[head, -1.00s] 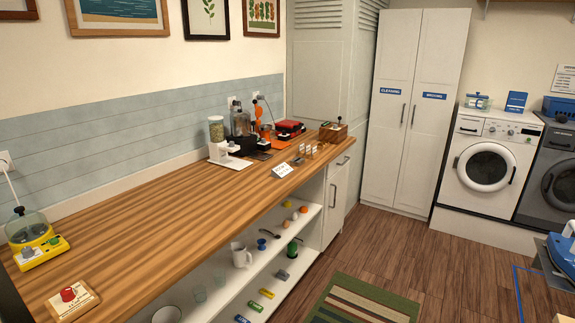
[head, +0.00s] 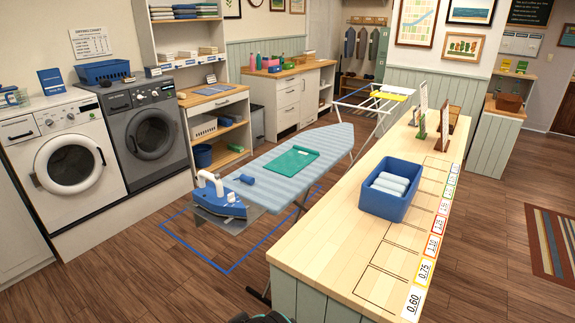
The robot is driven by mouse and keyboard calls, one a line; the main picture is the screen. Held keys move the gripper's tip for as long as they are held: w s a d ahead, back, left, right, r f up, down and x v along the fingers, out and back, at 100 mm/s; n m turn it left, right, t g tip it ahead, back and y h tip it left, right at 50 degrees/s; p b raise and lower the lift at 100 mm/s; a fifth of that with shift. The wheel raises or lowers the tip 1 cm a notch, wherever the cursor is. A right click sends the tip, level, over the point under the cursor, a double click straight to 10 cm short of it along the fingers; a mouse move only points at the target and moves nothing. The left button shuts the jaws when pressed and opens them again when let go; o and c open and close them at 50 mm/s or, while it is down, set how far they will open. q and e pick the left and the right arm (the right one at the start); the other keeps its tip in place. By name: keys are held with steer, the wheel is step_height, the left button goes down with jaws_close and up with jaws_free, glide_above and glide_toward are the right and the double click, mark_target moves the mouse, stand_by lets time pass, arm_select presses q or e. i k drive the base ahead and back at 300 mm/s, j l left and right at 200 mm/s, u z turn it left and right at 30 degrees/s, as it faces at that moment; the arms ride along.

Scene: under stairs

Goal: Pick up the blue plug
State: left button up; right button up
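I cannot make out a blue plug for certain in the head view. A small blue object (head: 247,179) lies on the ironing board, just right of the blue iron; it is too small to identify. Neither of my grippers can be made out. Only a dark shape, cut off by the bottom edge, shows at the lower middle.
The ironing board (head: 322,143) holds the blue iron (head: 222,203) and a folded green cloth (head: 291,161). A wooden counter (head: 330,241) with a blue basket (head: 389,190) stands in front right. Two washers line the left. Wooden floor (head: 150,270) is open at lower left.

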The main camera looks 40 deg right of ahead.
mark_target(249, 181)
steer(key=i+j+z, duration=0.1)
steer(key=i+z, duration=0.2)
steer(key=z, duration=0.15)
steer(key=i+j+z, duration=0.25)
steer(key=z, duration=0.2)
steer(key=i+j+z, duration=0.25)
steer(key=z, duration=0.2)
steer(key=i+j+z, duration=0.15)
steer(key=j+z, duration=0.25)
steer(key=i+j+z, duration=0.1)
steer(key=j+z, duration=0.8)
steer(key=i, duration=0.05)
